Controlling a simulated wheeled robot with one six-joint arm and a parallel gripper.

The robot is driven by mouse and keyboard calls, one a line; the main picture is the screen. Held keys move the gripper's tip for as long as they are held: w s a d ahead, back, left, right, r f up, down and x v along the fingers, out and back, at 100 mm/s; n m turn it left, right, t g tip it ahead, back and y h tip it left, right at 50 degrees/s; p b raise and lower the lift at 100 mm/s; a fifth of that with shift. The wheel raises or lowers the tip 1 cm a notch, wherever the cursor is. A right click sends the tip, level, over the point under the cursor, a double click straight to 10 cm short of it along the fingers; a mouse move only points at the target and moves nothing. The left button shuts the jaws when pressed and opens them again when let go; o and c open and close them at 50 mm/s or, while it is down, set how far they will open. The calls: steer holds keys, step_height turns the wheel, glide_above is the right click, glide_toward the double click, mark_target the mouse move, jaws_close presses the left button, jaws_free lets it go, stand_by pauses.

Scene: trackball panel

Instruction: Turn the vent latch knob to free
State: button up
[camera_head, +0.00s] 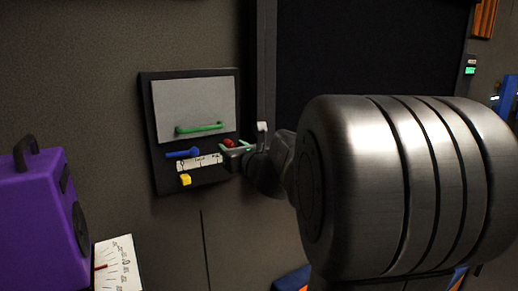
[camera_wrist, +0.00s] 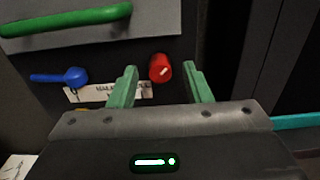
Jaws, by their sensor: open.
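A red round knob (camera_head: 229,142) with a pale mark on its face sits at the lower right of a dark wall panel (camera_head: 147,125). It also shows in the wrist view (camera_wrist: 160,67). My gripper (camera_wrist: 160,80) has green fingers and is open, with one finger on each side of the red knob in the picture. I cannot tell whether they touch it. A blue lever (camera_wrist: 72,77) is to the left of the knob. A white label strip (camera_head: 200,162) lies below them, its print too small to read. No part is clearly marked as the vent latch.
A grey cover with a green handle (camera_head: 200,128) is above the knob. A yellow knob (camera_head: 186,180) is below the label. A purple box (camera_head: 35,215) and a white dial card (camera_head: 122,262) stand at the left. A dark frame post (camera_head: 265,70) rises right of the panel.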

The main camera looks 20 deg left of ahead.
jaws_close()
steer(key=shift+f, duration=0.1)
stand_by(0.3)
steer(key=n+b, duration=0.3)
steer(key=shift+a+f+n, duration=0.1)
steer(key=shift+n, duration=0.2)
steer(key=n+b, duration=0.4)
steer(key=n, duration=0.1)
steer(key=shift+n, duration=0.3)
steer(key=n+b, duration=0.6)
steer(key=n, duration=0.2)
steer(key=shift+n, duration=0.5)
